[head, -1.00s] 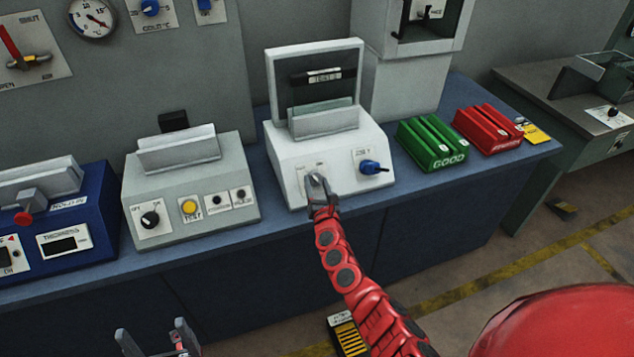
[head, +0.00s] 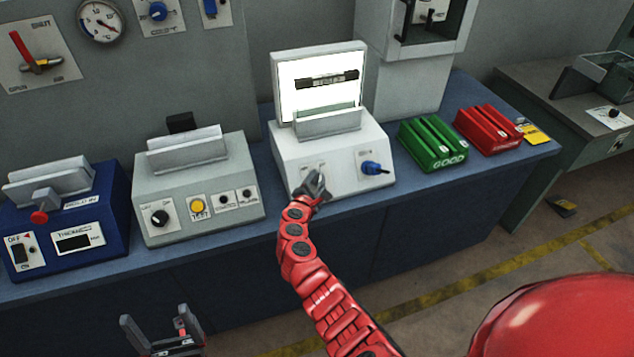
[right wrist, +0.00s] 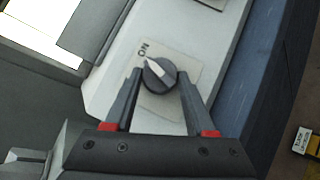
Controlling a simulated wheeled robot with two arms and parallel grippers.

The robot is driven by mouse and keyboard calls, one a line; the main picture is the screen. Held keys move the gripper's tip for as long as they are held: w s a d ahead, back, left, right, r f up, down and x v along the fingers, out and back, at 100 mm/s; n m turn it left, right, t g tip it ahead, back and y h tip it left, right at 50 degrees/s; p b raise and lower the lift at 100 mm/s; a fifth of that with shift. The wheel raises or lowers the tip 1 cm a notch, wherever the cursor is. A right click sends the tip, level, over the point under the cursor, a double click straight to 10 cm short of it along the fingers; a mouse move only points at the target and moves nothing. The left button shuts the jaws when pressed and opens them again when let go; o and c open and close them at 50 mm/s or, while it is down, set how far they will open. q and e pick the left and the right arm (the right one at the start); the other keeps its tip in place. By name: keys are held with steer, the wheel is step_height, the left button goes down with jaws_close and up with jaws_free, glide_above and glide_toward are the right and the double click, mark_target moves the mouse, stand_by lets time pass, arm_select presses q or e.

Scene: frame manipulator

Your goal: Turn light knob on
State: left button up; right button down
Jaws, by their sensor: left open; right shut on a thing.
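The light knob (right wrist: 160,74) is a dark round knob with a white pointer, on a small plate (right wrist: 183,97) on the sloped front of the white light box (head: 342,165). In the right wrist view its pointer is turned toward the word ON. My right gripper (right wrist: 157,84) is shut on the knob, one finger on each side. In the head view the right gripper (head: 312,186) hides the knob. The box's screen (head: 318,97) glows bright white. My left gripper (head: 155,325) is open and empty, low at the front of the bench.
A blue knob (head: 374,168) is on the same box, to the right. A green tray (head: 433,145) and a red tray (head: 488,131) stand further right. A grey tester (head: 195,190) and a blue thickness gauge (head: 65,220) stand to the left on the blue bench.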

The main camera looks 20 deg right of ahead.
steer(key=shift+w+a+r+m+g, duration=0.1)
steer(key=shift+r+m+g, duration=0.1)
steer(key=shift+m+g, duration=0.95)
steer(key=shift+m, duration=0.35)
steer(key=shift+c, duration=1.2)
jaws_free()
steer(key=b+v, duration=0.4)
steer(key=v, duration=1.3)
steer(key=shift+s+f, duration=0.25)
